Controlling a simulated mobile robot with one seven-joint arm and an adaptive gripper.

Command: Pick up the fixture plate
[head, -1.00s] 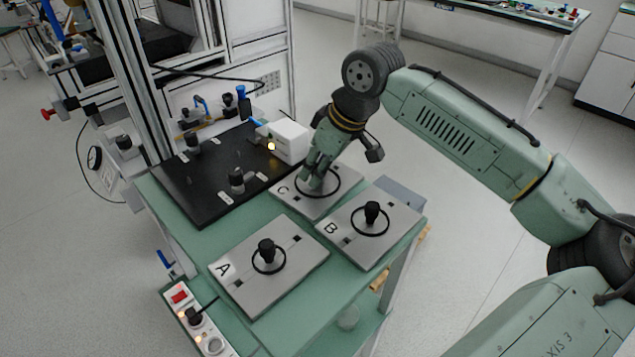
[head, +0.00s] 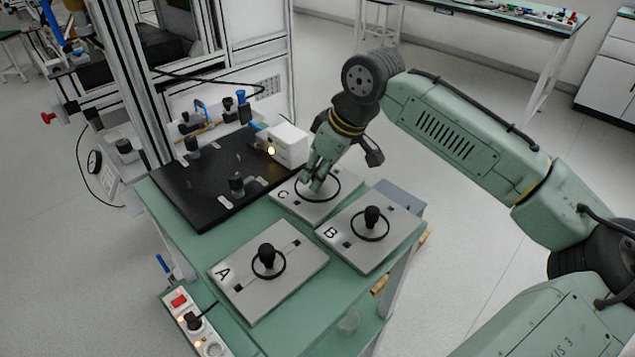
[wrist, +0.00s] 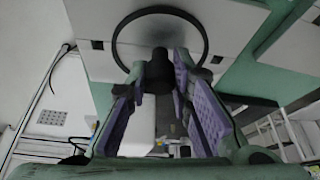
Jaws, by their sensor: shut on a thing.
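Three grey fixture plates lie on the green table, each with a black knob and a black ring: plate A (head: 270,292) in front, plate B (head: 352,252) at the right, plate C (head: 318,213) at the back. My gripper (head: 314,188) reaches down onto plate C and is shut on its knob, which the fingers mostly hide in the head view. In the wrist view, the purple-padded fingers of my gripper (wrist: 172,92) are around the black knob (wrist: 158,62), with the ring and the plate (wrist: 235,25) behind it. Plate C appears to rest on the table; any small gap is not visible.
A black base plate (head: 205,205) with posts lies left of plate C. A white box (head: 290,145) with a lit lamp stands close behind plate C. Plate B is close at the right. A switch panel (head: 180,300) is at the table's front left. Space above the plates is clear.

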